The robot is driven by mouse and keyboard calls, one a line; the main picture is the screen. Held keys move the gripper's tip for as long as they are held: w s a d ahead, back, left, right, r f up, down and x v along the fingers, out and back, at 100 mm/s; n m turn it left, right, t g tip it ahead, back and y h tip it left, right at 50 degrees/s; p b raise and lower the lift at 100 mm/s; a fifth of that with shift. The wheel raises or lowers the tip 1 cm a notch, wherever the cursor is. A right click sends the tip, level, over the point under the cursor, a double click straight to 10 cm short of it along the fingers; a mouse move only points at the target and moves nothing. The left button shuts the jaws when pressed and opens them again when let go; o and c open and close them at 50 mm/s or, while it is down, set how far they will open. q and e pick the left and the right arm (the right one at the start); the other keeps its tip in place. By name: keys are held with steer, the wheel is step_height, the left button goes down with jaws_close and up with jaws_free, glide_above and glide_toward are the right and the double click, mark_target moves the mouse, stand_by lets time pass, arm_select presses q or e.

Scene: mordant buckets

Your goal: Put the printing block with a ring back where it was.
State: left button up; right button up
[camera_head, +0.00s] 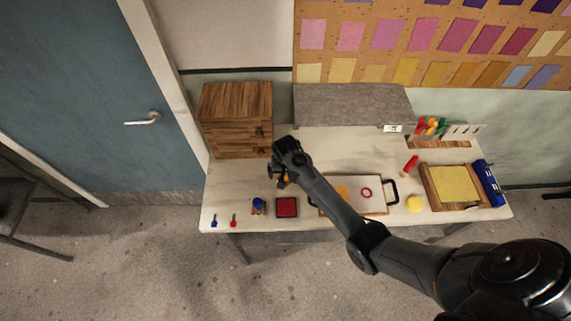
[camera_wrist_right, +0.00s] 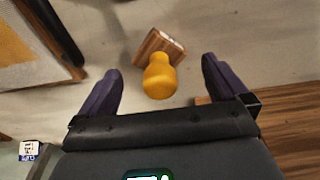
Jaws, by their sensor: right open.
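A printing block with a yellow handle (camera_wrist_right: 160,78) and a wooden base (camera_wrist_right: 172,44) stands on the table in the right wrist view, between and beyond my spread fingers. In the head view only a bit of its yellow handle (camera_head: 284,182) shows under my right gripper (camera_head: 279,178), which is open and empty above it. The block faces are hidden, so I cannot tell which carries a ring. My left gripper is out of view.
A wooden drawer cabinet (camera_head: 236,112) stands at the back left. A yellow round item (camera_head: 415,203), a red cylinder (camera_head: 411,165) and a wooden frame (camera_head: 433,198) lie to the right.

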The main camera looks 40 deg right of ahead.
steer(key=r, duration=0.6)
steer(key=s+r, duration=0.1)
steer(key=r, duration=0.2)
steer(key=shift+a+r, duration=0.15)
steer(key=shift+a, duration=0.2)
steer(key=s+a+r+n, duration=0.1)
steer(key=s+a+n, duration=0.2)
steer(key=s, duration=0.5)
steer(key=s+a+r+n+t, duration=0.1)
steer(key=s+a+r+n, duration=0.1)
steer(key=s+a, duration=0.3)
steer(key=s+a+r+n+t+y, duration=0.1)
steer(key=s+a+n, duration=0.2)
steer(key=s, duration=1)
steer(key=shift+s+a+r+n, duration=0.15)
steer(key=shift+a+r+n, duration=0.2)
steer(key=shift+n, duration=0.55)
step_height(320, 180, up, 9)
steer(key=p, duration=0.9)
